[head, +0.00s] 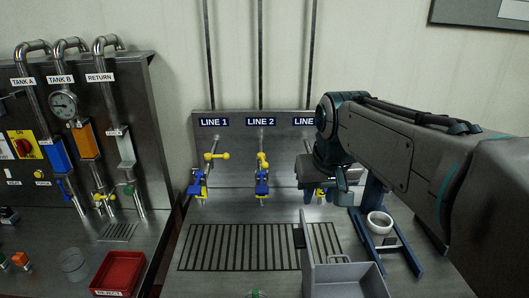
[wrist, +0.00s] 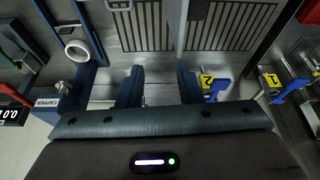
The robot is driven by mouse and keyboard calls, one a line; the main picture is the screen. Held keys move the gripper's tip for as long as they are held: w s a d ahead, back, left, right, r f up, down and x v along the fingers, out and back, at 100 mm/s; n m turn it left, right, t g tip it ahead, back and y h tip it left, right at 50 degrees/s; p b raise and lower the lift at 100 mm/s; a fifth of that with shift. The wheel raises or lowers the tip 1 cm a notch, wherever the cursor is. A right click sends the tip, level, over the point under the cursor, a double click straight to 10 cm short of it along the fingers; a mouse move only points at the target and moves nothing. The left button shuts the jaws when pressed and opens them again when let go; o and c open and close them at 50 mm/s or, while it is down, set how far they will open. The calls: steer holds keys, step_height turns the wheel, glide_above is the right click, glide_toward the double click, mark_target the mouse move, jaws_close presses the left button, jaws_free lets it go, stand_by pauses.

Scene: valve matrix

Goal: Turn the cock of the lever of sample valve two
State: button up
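Sample valve two (head: 262,175) is on the steel panel below the LINE 2 label, with a yellow handle on top and a blue lever below. In the wrist view its yellow tag "2" (wrist: 207,79) and blue lever (wrist: 215,92) show just right of the right finger, apart from it. My gripper (head: 325,184) is in front of the LINE 3 valve, to the right of valve two. In the wrist view my gripper (wrist: 159,76) has its two fingers wide apart. The LINE 3 valve is mostly hidden behind my gripper.
The LINE 1 valve (head: 203,175) stands left of valve two. A slatted drain (head: 235,247) lies below the valves. A grey bin (head: 340,278) and a blue stand with a white ring (head: 380,222) are at the right. A red tray (head: 118,272) sits at the left.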

steer(key=w+a+r, duration=0.2)
steer(key=w, duration=0.4)
steer(key=w+a+r, duration=0.2)
steer(key=w+r, duration=0.1)
steer(key=w, duration=0.3)
steer(key=n, duration=0.1)
glide_toward(263, 160)
steer(key=shift+t+y, duration=0.3)
steer(key=x, duration=0.5)
steer(key=p+x, duration=0.1)
steer(key=x, duration=0.1)
steer(key=shift+s+d+f, duration=0.1)
steer(key=shift+d+f, duration=0.15)
steer(key=shift+f, duration=0.15)
jaws_close()
